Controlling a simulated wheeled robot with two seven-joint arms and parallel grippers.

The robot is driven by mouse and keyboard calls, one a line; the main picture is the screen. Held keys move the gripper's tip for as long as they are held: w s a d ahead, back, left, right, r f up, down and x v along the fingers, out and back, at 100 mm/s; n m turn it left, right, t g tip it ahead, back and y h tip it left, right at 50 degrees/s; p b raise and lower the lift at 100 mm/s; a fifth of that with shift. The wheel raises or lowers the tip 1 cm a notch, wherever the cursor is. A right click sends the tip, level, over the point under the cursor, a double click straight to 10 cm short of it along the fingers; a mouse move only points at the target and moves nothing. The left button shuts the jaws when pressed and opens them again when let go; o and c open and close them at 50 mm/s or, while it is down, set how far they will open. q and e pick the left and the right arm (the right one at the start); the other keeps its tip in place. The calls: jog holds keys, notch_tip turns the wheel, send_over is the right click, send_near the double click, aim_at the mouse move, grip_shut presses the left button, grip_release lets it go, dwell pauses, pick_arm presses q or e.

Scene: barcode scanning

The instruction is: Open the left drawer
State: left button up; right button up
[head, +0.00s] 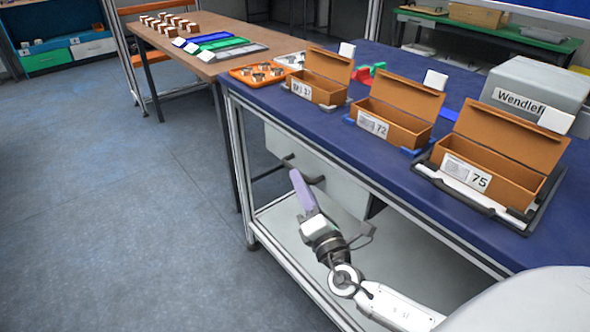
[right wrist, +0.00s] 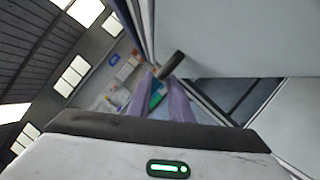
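The left drawer (head: 335,187) is a light grey front under the blue-topped table, with a dark bar handle (head: 315,179). It looks shut in the head view. In the right wrist view the pale drawer front (right wrist: 235,40) fills the upper right, and the dark handle (right wrist: 171,65) juts out near the fingertips. My right gripper (head: 296,174) has purple fingers and is beside the handle; its fingers are apart and empty in the right wrist view (right wrist: 162,82). Whether a finger touches the handle cannot be told. My left gripper is in neither view.
The blue table (head: 330,122) bears several open brown boxes (head: 320,78) with number labels and an orange tray (head: 262,74). A lower grey shelf (head: 290,232) lies beneath the drawer. A wooden table (head: 215,68) stands behind. The floor (head: 110,210) at left is clear.

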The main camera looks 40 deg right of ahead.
jog(key=shift+x, duration=2.2)
grip_shut()
